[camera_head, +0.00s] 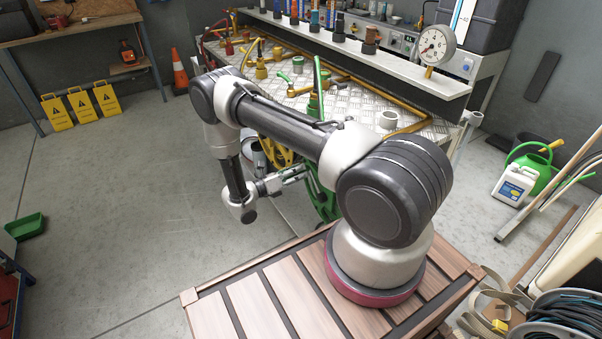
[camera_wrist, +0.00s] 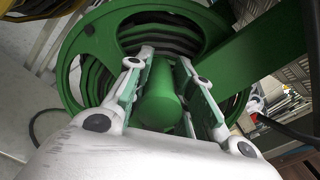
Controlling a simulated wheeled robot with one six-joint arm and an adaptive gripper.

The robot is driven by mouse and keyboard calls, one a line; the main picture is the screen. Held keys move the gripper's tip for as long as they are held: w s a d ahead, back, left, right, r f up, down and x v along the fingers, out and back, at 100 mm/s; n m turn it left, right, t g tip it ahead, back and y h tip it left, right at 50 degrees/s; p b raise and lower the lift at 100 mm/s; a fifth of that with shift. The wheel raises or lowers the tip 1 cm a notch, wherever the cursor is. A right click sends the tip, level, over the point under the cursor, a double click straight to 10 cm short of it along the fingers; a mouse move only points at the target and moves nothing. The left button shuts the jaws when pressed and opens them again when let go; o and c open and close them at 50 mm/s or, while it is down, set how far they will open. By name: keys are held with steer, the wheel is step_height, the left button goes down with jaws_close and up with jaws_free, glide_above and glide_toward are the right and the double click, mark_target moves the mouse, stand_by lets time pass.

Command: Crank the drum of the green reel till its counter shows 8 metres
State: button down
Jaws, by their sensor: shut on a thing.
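The green reel (camera_head: 323,203) stands at the front of the metal bench, mostly hidden behind my arm in the head view. In the wrist view its green drum flange (camera_wrist: 80,45) fills the upper part, with dark hose wound inside. My gripper (camera_wrist: 162,75) is shut around a green cylindrical crank handle (camera_wrist: 161,97), one finger on each side. In the head view my gripper (camera_head: 305,172) reaches to the reel's left side. The counter of the green reel cannot be made out in either view.
A yellow reel (camera_head: 277,152) sits just left of the green one. The metal-plate bench (camera_head: 350,97) holds pipes and fittings, with a dial gauge (camera_head: 434,45) on the shelf. My slatted wooden deck (camera_head: 245,310) is below. Open concrete floor lies to the left.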

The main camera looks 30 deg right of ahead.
steer(key=w+f+n, duration=0.2)
steer(key=f+n, duration=0.1)
steer(key=shift+w+a+n, duration=0.1)
steer(key=shift+w+n, duration=0.15)
steer(key=shift+n, duration=0.05)
steer(key=shift+w+f+n, duration=0.3)
steer(key=shift+f+n, duration=0.2)
steer(key=shift+f, duration=0.4)
steer(key=shift+w+f+n, duration=0.3)
steer(key=shift+f+n, duration=0.2)
steer(key=shift+f, duration=0.35)
steer(key=c, duration=1.2)
jaws_free()
steer(key=shift+w, duration=0.1)
steer(key=shift+a, duration=0.1)
steer(key=a, duration=1.2)
steer(key=shift+s, duration=0.35)
